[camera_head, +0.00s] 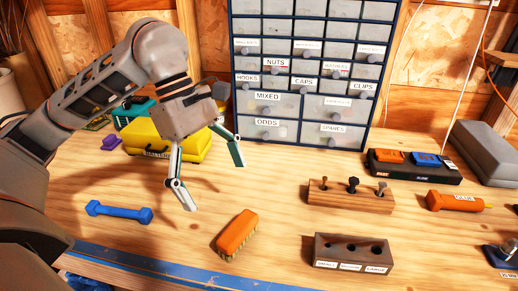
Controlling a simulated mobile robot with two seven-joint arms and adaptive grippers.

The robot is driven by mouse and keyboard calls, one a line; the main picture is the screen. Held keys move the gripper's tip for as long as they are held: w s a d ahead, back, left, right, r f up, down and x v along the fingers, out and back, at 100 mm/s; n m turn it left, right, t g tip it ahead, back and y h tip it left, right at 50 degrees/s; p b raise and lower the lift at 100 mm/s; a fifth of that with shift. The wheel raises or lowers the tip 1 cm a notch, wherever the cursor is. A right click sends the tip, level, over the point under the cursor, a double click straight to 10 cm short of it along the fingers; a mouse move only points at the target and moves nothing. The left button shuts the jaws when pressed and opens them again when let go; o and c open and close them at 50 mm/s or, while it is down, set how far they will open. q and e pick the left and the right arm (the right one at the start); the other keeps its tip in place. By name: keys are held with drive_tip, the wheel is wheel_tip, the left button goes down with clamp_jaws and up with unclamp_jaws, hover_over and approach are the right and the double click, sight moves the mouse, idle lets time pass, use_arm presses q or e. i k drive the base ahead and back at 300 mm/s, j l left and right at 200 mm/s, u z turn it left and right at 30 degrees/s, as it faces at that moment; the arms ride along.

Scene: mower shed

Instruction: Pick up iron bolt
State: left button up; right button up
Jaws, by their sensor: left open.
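A light wooden block (345,202) right of centre on the bench holds three upright bolts. The middle bolt is dark, near black, and looks like the iron bolt (353,185). A brownish bolt (323,184) stands to its left and a greyish-brown bolt (381,189) to its right. My left gripper (215,183) is open and empty, above the bench left of the block and well apart from it. Its fingers point down. My right gripper is not in view.
A dark block (352,254) with holes and size labels sits in front. An orange brush (237,235) and blue dumbbell-shaped tool (119,211) lie nearer left. A yellow case (160,137) and a drawer cabinet (302,145) stand behind. An orange tube (455,201) lies right.

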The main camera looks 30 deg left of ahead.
sight(354, 181)
drive_tip(key=k, duration=1)
